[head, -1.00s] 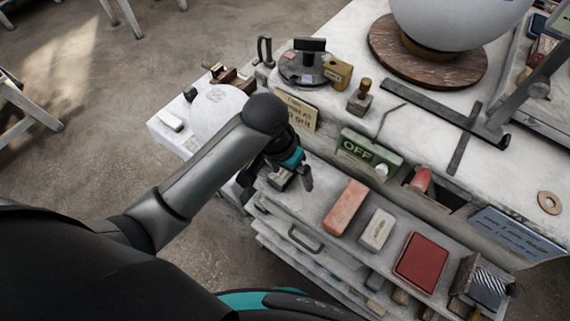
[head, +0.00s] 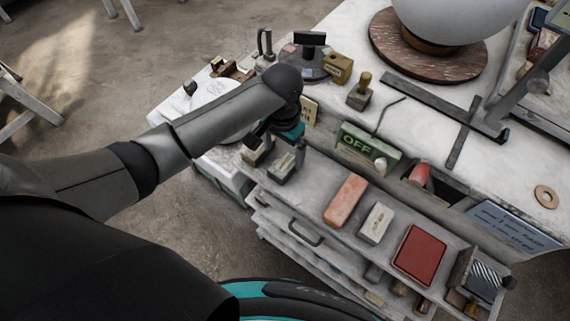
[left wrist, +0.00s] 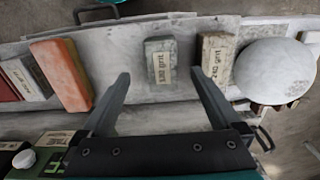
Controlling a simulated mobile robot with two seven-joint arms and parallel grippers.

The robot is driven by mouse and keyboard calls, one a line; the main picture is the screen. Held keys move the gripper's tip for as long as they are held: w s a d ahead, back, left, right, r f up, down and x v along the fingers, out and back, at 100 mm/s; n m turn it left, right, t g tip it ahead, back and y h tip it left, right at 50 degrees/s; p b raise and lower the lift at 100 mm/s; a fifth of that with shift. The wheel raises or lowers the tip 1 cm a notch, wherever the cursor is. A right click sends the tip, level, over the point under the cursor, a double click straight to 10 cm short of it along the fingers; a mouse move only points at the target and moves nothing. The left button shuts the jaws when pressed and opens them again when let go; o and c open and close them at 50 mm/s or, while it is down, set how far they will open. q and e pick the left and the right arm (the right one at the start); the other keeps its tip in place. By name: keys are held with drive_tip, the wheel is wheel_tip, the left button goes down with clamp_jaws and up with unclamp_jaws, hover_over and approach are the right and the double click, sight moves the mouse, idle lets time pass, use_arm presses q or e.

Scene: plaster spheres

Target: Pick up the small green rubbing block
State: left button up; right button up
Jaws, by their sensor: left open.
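The small grey-green rubbing block (head: 284,166), with a pale grit label, lies on the shelf in front of the bench. In the left wrist view the block (left wrist: 159,50) lies between and just beyond the two fingertips, with clear space on both sides. My left gripper (head: 277,143) is open and empty above the shelf, pointing down; it also shows in the left wrist view (left wrist: 160,77). I cannot tell its exact height over the block. My right gripper is not in view.
A brownish-grey grit block (left wrist: 216,58) lies close beside the green one, with a white sphere (left wrist: 275,70) beyond it. On the other side is an orange block (left wrist: 62,74), then a pale block (head: 376,223) and a red one (head: 419,255).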

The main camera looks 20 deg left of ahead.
sight(284, 163)
use_arm(q)
drive_tip(key=shift+w+f+b, duration=0.15)
drive_tip(key=shift+f, duration=1.45)
drive_tip(key=shift+w+f+b, duration=0.15)
drive_tip(key=shift+f, duration=1.4)
clamp_jaws()
drive_tip(key=shift+r, duration=0.1)
